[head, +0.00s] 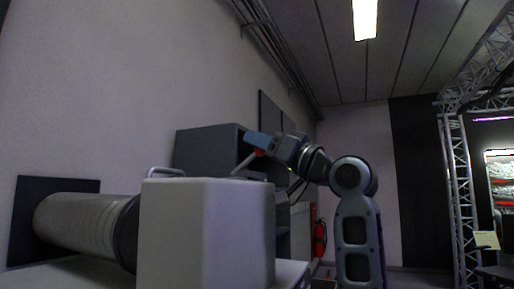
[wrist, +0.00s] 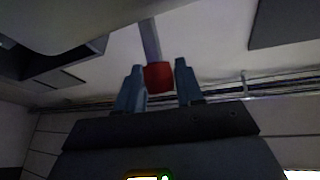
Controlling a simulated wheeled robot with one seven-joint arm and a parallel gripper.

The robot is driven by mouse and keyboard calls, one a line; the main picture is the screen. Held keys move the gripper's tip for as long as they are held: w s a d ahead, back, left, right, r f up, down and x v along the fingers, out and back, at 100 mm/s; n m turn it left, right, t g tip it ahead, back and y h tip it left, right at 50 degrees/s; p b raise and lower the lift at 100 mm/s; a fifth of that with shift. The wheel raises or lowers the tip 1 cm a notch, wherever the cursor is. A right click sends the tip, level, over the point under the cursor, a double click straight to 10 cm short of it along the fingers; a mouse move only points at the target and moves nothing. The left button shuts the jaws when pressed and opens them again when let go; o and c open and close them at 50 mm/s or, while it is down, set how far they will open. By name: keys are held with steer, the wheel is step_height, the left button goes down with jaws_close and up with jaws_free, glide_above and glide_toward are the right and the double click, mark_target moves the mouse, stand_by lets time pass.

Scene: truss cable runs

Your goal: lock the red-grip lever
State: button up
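The lever's red grip (wrist: 158,76) shows between the two fingers of my gripper (wrist: 159,66) in the wrist view. Its grey metal arm (wrist: 150,40) runs up from it. The fingers stand apart; a gap shows on the right of the grip, and the left finger is very close to it. I cannot tell whether that finger touches. In the head view my gripper (head: 257,141) reaches left above a pale box, with a small part of the red grip (head: 258,152) below the fingers. The lever arm (head: 245,162) slants down left from it; its lower end is hidden behind the box.
The pale box (head: 205,230) fills the front, with a metal handle (head: 165,171) at its left top. A grey duct (head: 85,225) joins it from the wall. A dark cabinet (head: 205,150) stands behind. A fire extinguisher (head: 319,238) and truss (head: 460,190) are farther right.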

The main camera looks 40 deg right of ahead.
steer(key=shift+o, duration=0.6)
steer(key=shift+s+d+r, duration=0.1)
steer(key=shift+s+d, duration=0.05)
steer(key=shift+d, duration=0.05)
steer(key=shift+o, duration=1.1)
steer(key=shift+w+a, duration=0.15)
steer(key=shift+w, duration=0.05)
steer(key=shift+f, duration=0.2)
steer(key=b+v, duration=0.1)
steer(key=v, duration=0.6)
steer(key=shift+s, duration=0.4)
steer(key=shift+f, duration=0.1)
